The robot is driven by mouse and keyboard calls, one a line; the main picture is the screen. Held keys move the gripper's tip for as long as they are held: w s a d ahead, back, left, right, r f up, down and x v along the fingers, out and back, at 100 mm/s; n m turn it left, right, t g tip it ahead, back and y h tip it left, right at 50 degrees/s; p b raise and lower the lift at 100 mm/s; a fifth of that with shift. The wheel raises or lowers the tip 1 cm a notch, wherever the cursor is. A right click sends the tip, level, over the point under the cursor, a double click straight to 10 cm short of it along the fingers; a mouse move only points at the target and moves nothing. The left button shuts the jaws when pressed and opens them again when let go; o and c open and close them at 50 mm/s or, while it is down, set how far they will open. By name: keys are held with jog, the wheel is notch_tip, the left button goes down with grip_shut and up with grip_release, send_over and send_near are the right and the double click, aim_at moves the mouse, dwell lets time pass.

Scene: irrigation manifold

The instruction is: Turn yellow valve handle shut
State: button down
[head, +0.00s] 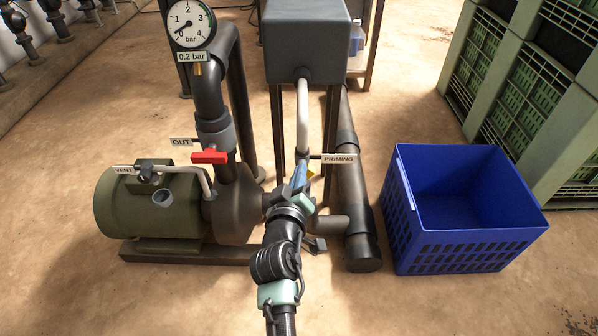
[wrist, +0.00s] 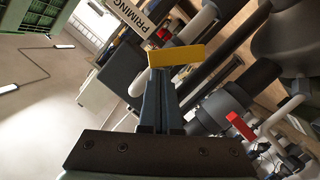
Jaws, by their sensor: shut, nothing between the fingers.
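The yellow valve handle (wrist: 176,56) shows in the wrist view as a flat bar, lying crosswise just beyond my fingertips. In the head view only a small yellow bit (head: 311,171) shows beside the PRIMING label (head: 338,159); my gripper hides the rest. My gripper (head: 301,175) is at the priming line, low in front of the grey tank. In the wrist view its fingers (wrist: 163,78) are together and empty, their tips at the handle's near edge. I cannot tell whether they touch it, nor how the handle lies to its pipe.
A red handle (head: 209,157) sits on the OUT pipe, left of my gripper. The green pump (head: 150,215) and gauge (head: 190,23) are left too. The grey tank (head: 306,40) stands behind. A blue crate (head: 465,255) stands right on the floor, with green crates (head: 525,90) beyond.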

jog(key=shift+d+f+m+y+p, duration=0.1)
jog(key=shift+d+m+y+p, duration=0.35)
jog(key=shift+m+p, duration=0.55)
jog(key=shift+d+m+y+p, duration=0.35)
jog(key=shift+d+m+p, duration=0.05)
jog(key=shift+m+p, duration=0.6)
dwell(3.6)
